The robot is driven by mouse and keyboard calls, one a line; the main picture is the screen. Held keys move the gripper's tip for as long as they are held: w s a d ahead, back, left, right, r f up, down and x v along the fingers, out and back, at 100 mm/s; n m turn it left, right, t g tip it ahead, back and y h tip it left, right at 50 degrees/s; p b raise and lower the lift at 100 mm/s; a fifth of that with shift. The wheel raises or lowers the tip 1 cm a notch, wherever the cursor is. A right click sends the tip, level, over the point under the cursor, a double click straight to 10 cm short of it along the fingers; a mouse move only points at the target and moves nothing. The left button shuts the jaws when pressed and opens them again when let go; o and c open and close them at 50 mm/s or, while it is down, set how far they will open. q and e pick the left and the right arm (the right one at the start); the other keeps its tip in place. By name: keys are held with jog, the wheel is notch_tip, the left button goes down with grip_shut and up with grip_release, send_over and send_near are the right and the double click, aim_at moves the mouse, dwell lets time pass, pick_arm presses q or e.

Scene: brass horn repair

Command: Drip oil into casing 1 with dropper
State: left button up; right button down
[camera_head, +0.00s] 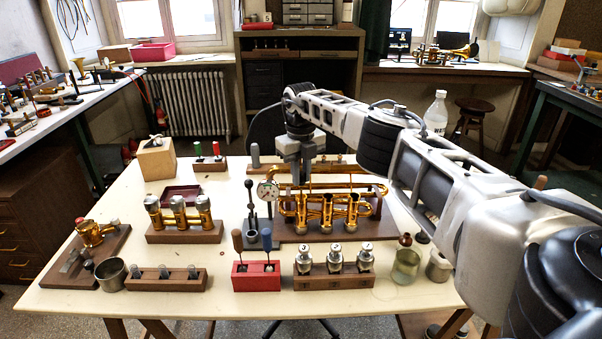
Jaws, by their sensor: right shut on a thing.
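A brass horn valve section with three upright casings (327,211) stands on a wooden base (325,235) in the middle of the table. I cannot read which casing is number 1. My right gripper (301,181) reaches in from the right, points down and is just above and behind the left casing. It is shut on a slim thing, taken to be the dropper, mostly hidden by the jaws; I cannot tell whether its tip is inside a casing. My left gripper is not in view.
A pressure gauge (267,190) stands left of the horn. In front are a red block (257,281) with two handled tools, a wooden stand (334,278) with three valves, and a glass jar (405,266). A brass valve block (179,216) is at left.

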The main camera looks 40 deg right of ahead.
jog(key=shift+r, duration=0.1)
dwell(0.4)
notch_tip(320, 180, up, 3)
jog(key=p, duration=0.2)
jog(key=shift+p, duration=0.4)
jog(key=shift+r, duration=0.9)
